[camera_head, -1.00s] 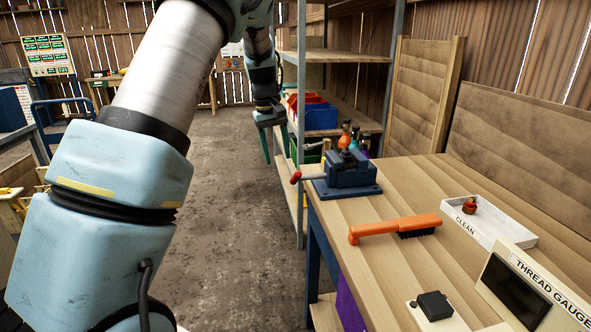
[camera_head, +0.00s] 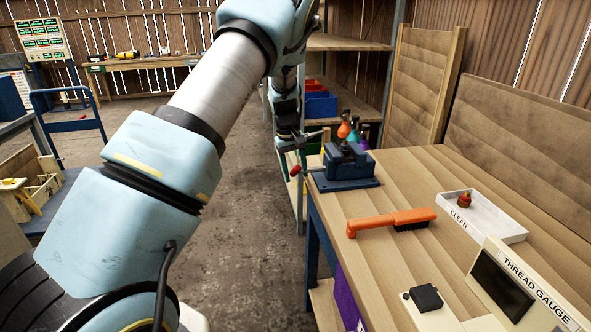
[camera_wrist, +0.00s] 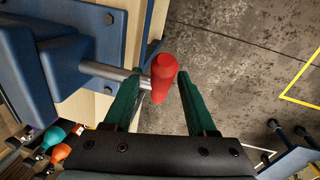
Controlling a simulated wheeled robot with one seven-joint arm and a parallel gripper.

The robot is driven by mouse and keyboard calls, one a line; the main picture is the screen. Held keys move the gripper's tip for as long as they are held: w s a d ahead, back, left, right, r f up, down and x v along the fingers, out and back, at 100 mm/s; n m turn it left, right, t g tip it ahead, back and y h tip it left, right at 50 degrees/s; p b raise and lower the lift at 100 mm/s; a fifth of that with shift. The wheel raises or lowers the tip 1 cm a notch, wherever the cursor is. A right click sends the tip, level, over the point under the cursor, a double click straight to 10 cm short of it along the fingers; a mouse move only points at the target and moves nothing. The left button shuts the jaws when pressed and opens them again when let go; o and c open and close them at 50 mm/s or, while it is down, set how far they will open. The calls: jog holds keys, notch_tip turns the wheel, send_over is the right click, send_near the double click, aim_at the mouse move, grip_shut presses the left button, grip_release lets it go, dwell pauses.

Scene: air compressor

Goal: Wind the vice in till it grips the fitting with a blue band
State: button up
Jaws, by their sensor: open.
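My gripper (camera_head: 298,143) is beside the vice at the handle end. In the wrist view its green fingers are open, one on each side of the red handle. I cannot tell whether they touch it. I see no blue-banded fitting between the jaws, and the jaw gap is not clear. A small red fitting (camera_head: 464,200) is in the CLEAN tray; no blue band shows on it.
An orange-handled brush (camera_head: 390,221) lies on the bench, with the white CLEAN tray (camera_head: 499,228) and thread gauge (camera_head: 515,290) to its right. Spray bottles (camera_head: 344,131) stand behind the vice. A shelf rack (camera_head: 348,42) is at the back. The floor left of the bench is clear.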

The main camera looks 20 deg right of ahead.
jog(key=shift+f, duration=0.1)
grip_shut()
dwell(0.4)
